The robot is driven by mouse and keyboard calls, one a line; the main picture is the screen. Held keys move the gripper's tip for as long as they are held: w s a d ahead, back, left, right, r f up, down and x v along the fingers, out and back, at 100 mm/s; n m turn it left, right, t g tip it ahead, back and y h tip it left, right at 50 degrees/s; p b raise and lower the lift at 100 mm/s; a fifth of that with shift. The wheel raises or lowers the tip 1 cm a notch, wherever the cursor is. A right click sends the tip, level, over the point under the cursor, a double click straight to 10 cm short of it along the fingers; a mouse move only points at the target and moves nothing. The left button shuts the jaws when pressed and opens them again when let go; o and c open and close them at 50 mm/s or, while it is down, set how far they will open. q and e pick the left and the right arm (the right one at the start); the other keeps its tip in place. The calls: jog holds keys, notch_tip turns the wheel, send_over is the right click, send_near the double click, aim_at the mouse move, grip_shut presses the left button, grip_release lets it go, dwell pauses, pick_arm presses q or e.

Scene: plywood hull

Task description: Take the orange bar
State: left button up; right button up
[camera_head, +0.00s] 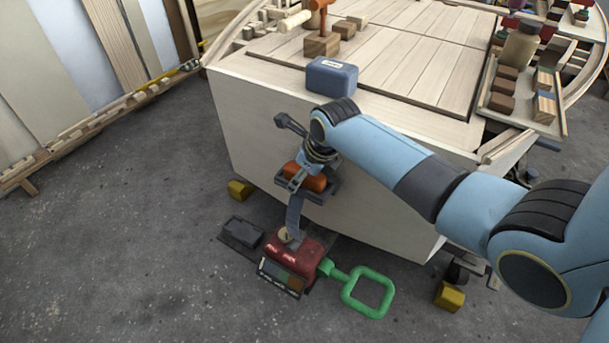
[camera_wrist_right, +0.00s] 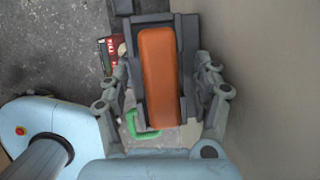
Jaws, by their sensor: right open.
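The orange bar (camera_head: 305,178) rests in a dark grey cradle (camera_head: 325,194) in front of the plywood hull's pale side in the head view. In the right wrist view the bar (camera_wrist_right: 158,75) lies lengthwise in the middle, in the same cradle (camera_wrist_right: 187,60). My right gripper (camera_head: 310,160) is right at the bar, pointing down. In the wrist view my right gripper (camera_wrist_right: 162,82) is open, with one finger on each side of the bar and cradle. Finger contact with the bar is not visible. My left gripper is in neither view.
Below the cradle are a red box (camera_head: 292,257) and a green loop handle (camera_head: 370,292). The hull's pale side (camera_head: 260,125) stands close behind the gripper. A blue-grey box (camera_head: 332,76) sits on the hull's top edge. Floor at left is open.

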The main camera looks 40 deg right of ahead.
jog(key=shift+f, duration=0.1)
grip_shut()
dwell(0.5)
